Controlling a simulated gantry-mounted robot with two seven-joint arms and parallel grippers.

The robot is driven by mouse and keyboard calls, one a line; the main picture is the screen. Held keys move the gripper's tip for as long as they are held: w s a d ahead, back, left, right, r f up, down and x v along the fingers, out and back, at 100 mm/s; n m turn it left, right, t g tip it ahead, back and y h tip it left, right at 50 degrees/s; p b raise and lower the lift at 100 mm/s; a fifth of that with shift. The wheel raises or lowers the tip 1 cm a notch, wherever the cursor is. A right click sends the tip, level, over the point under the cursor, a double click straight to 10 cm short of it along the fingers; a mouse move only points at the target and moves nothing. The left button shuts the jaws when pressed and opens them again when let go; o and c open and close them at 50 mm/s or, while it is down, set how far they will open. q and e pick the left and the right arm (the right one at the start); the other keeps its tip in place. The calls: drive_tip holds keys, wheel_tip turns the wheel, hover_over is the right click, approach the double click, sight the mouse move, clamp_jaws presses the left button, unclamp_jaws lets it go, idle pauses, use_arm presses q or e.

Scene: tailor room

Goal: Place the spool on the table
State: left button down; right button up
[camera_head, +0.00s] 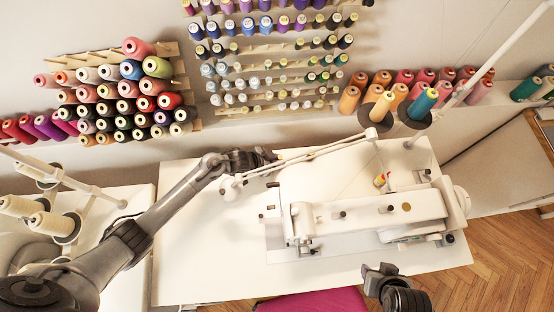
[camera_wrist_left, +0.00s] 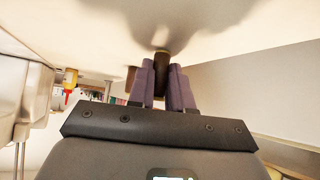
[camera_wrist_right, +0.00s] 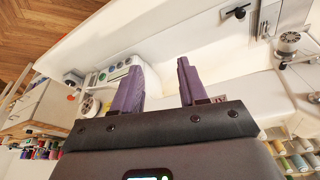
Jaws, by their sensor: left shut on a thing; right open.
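My left gripper (camera_head: 272,157) is over the back of the white table (camera_head: 195,250), left of the sewing machine's thread stand. In the left wrist view its purple fingers (camera_wrist_left: 162,85) are closed around a small dark spool (camera_wrist_left: 161,63). One end of the spool sticks out past the fingertips, close to the white tabletop. I cannot tell whether it touches. In the head view the spool is mostly hidden by the gripper. My right gripper (camera_head: 380,270) is by the table's front edge, in front of the sewing machine. Its fingers (camera_wrist_right: 155,88) are apart and empty.
A white sewing machine (camera_head: 365,215) fills the table's right half. Thread racks (camera_head: 270,55) hang on the wall behind. The table's left part is clear. A magenta seat (camera_head: 315,302) is in front.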

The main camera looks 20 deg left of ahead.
use_arm(q)
drive_tip(key=c, duration=1)
unclamp_jaws()
drive_tip(key=shift+f, duration=0.1)
drive_tip(key=shift+s+r, duration=0.15)
drive_tip(key=shift+r, duration=0.15)
drive_tip(key=p+v, duration=0.2)
drive_tip(key=v, duration=0.9)
drive_tip(key=shift+s+r+p, duration=0.2)
drive_tip(key=shift+p, duration=0.2)
drive_tip(key=shift+a, duration=0.1)
